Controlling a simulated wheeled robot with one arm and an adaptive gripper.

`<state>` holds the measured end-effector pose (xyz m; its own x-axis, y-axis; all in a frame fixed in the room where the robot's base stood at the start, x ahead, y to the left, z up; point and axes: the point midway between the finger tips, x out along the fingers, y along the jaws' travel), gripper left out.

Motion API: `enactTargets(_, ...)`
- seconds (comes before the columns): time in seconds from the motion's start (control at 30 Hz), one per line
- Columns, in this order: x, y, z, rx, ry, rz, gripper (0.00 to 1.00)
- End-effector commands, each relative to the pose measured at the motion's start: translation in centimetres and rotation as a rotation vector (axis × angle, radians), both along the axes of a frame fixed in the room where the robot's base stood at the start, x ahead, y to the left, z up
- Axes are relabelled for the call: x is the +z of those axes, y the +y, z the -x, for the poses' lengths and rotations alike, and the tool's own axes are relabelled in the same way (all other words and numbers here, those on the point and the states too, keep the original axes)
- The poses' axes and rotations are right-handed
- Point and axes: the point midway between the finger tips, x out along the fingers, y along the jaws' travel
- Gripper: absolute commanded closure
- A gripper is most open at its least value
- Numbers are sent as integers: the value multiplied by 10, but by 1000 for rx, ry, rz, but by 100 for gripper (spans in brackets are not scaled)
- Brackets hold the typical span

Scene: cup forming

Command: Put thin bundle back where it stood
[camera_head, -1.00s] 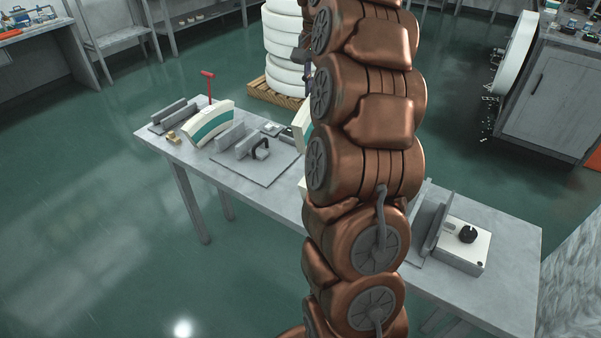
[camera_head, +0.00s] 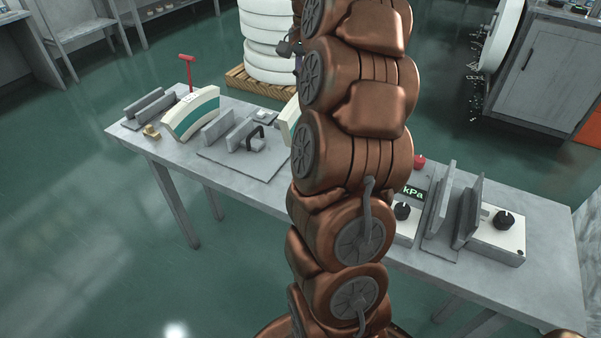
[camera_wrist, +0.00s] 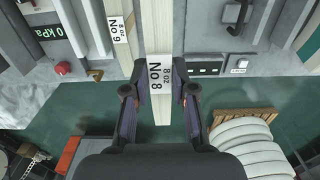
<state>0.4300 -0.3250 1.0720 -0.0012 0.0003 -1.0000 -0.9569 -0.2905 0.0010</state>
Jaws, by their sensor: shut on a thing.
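In the wrist view my gripper (camera_wrist: 160,92) is shut on a long cream bundle (camera_wrist: 156,30) with a white label reading "8 oz No 8". One finger lies on each side, at the label. A second cream bundle (camera_wrist: 118,14), labelled "8 oz No 9", is to its left, apart from the fingers. In the head view a curved cream bundle with a teal band (camera_head: 190,113) stands at the table's left. Another cream piece (camera_head: 290,112) is mostly hidden behind my arm. My gripper's fingers cannot be made out in the head view.
The grey table (camera_head: 540,250) carries upright plate pairs (camera_head: 468,215), a kPa gauge box (camera_head: 412,190), a white box with a black knob (camera_head: 498,235) and a red-handled post (camera_head: 188,70). White rolls (camera_head: 265,40) stand on a pallet behind. A cabinet (camera_head: 535,75) is at the right.

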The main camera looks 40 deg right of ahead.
Motion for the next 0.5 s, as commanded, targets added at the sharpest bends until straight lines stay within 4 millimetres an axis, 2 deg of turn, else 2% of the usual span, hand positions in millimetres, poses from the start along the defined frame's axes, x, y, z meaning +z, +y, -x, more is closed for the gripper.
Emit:
enactTargets(0.03, -18, 0, 1, -1, 0, -1, 100)
enactTargets(0.1, -28, -1, 2, -3, 0, -1, 100)
enactTargets(0.5, -53, -2, 4, -7, 0, -1, 100)
